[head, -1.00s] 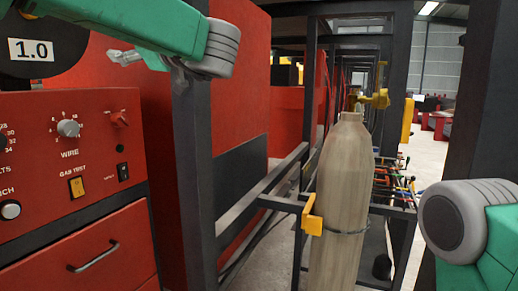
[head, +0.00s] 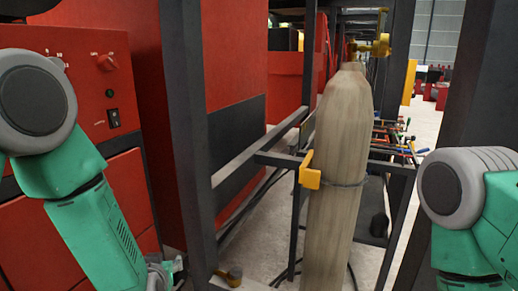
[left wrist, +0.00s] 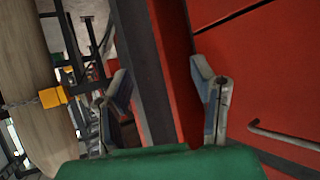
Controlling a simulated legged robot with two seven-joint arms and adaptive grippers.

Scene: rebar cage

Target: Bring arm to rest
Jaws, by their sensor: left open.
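My left arm hangs down along the left side of the head view, in front of the red welding machine (head: 115,75). A small part of my left gripper (head: 165,274) shows at the bottom edge there. In the left wrist view my left gripper (left wrist: 160,82) is open, its two fingers wide apart with nothing between them. A dark post and a red panel (left wrist: 260,75) lie beyond the fingers. Of my right arm, only a green and grey part shows at the right edge of the head view; its gripper is out of view.
A tan gas cylinder (head: 340,150) stands in a dark frame with a yellow bracket (head: 310,170); it also shows at the left of the left wrist view (left wrist: 30,85). A dark post (head: 188,130) stands close to my left arm. A drawer handle (left wrist: 280,135) is right of the fingers.

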